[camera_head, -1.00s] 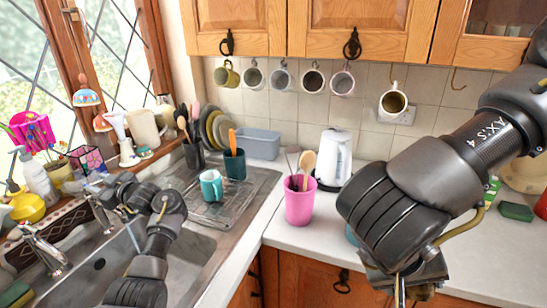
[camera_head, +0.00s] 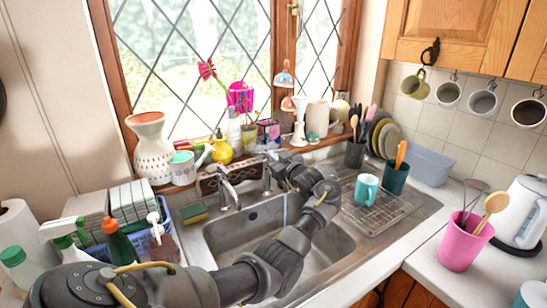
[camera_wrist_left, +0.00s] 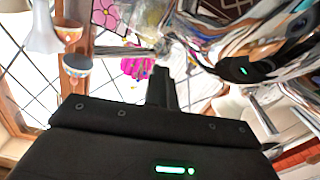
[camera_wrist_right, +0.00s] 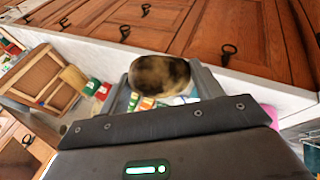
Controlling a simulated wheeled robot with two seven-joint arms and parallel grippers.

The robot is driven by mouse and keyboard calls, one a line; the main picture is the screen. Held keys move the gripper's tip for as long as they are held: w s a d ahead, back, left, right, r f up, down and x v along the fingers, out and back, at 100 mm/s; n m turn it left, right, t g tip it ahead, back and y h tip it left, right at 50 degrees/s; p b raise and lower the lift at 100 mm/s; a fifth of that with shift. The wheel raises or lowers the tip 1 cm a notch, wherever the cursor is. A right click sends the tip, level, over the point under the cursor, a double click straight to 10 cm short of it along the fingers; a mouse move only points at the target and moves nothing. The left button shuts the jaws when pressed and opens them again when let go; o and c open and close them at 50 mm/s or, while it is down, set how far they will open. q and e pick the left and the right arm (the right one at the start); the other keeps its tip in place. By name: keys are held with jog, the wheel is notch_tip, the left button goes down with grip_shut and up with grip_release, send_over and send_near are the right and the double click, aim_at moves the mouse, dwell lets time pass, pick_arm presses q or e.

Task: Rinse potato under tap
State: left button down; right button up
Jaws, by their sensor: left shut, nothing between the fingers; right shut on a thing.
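A brown, mottled potato (camera_wrist_right: 160,75) is held between the fingers of my right gripper (camera_wrist_right: 162,82) in the right wrist view, in front of wooden cupboard doors and a pale worktop edge. My right gripper is out of the head view. A chrome tap (camera_head: 229,190) stands at the back of the steel sink (camera_head: 222,238). My left arm reaches across the sink. My left gripper (camera_head: 270,158) is at the back rim, close to the taps. In the left wrist view its fingers (camera_wrist_left: 161,80) are shut and empty, beside shiny chrome; contact is unclear. I see no water running.
A teal mug (camera_head: 367,189) stands on the drainer (camera_head: 385,215) right of the sink. A pink utensil pot (camera_head: 460,243) and white kettle (camera_head: 520,213) are on the right worktop. Bottles and a dish rack (camera_head: 125,212) crowd the left. A sponge (camera_head: 193,213) lies left of the tap.

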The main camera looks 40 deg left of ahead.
pick_arm(q)
jog(key=shift+w+d+f, duration=0.1)
jog(key=shift+w, duration=0.1)
pick_arm(e)
jog(key=shift+w+d+f, duration=0.1)
jog(key=shift+w, duration=0.1)
pick_arm(q)
jog(key=shift+w+f, duration=0.1)
jog(key=shift+w, duration=0.05)
pick_arm(e)
jog(key=shift+w, duration=0.15)
pick_arm(q)
jog(key=shift+a, duration=0.25)
pick_arm(e)
jog(key=shift+a, duration=0.25)
pick_arm(q)
jog(key=shift+s, duration=0.25)
pick_arm(e)
jog(key=shift+s, duration=0.2)
pick_arm(q)
jog(key=shift+d, duration=0.1)
pick_arm(e)
jog(key=shift+d, duration=0.1)
pick_arm(q)
jog(key=shift+w, duration=0.15)
pick_arm(e)
jog(key=shift+w, duration=0.15)
